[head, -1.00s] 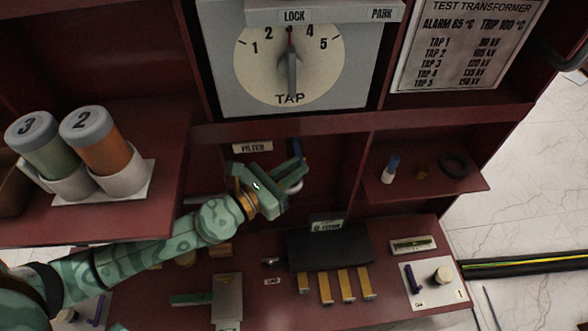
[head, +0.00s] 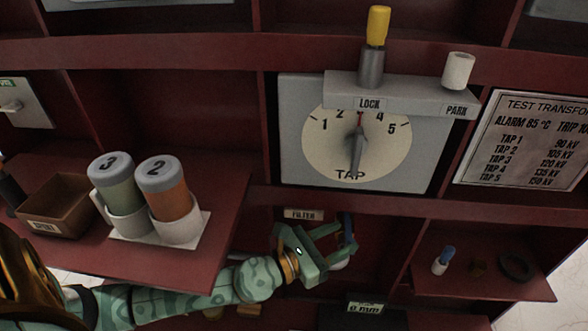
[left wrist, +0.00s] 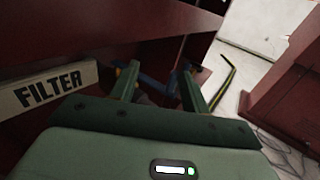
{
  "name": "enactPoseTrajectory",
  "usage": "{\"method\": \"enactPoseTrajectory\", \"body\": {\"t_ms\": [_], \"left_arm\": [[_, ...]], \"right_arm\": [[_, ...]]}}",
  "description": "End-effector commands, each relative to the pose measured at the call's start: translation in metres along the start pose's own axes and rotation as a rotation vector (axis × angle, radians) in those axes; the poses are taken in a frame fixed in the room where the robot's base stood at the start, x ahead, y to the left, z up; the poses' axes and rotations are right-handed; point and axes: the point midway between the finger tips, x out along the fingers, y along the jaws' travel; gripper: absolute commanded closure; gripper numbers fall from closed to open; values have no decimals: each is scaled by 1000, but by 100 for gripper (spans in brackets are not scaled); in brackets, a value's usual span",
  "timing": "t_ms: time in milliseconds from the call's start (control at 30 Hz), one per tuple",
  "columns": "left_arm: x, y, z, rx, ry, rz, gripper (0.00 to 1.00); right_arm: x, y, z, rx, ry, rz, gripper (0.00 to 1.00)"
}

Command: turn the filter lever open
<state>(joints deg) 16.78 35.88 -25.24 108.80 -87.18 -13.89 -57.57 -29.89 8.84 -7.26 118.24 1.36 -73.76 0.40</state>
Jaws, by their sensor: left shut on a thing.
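The filter lever shows as a blue bar (head: 348,229) to the right of the white FILTER label (head: 303,215) in the head view. My left gripper (head: 337,245) is at the lever, its fingers pointing right and into the recess. In the left wrist view the blue lever (left wrist: 157,86) lies between the two green fingers (left wrist: 158,88), and the FILTER label (left wrist: 50,88) is on the left. The gripper is shut on the lever. The fingers and dark recess hide part of the lever and its pivot. My right gripper is not in view.
A shelf at left holds two canisters (head: 163,190) and a brown bin (head: 60,205). A small shelf at right (head: 480,285) holds a blue-topped vial (head: 444,260) and a dark ring.

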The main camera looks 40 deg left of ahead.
Motion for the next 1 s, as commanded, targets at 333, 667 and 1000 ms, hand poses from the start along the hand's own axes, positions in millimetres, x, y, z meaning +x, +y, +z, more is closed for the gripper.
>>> {"method": "enactPoseTrajectory", "body": {"t_ms": [333, 667, 1000], "left_arm": [[-71, 3, -2, 11, 5, 4, 67], [-146, 0, 4, 6, 0, -1, 67], [-162, 0, 1, 1, -1, -1, 67]], "right_arm": [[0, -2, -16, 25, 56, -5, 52], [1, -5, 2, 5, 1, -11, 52], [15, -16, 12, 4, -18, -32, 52]]}}
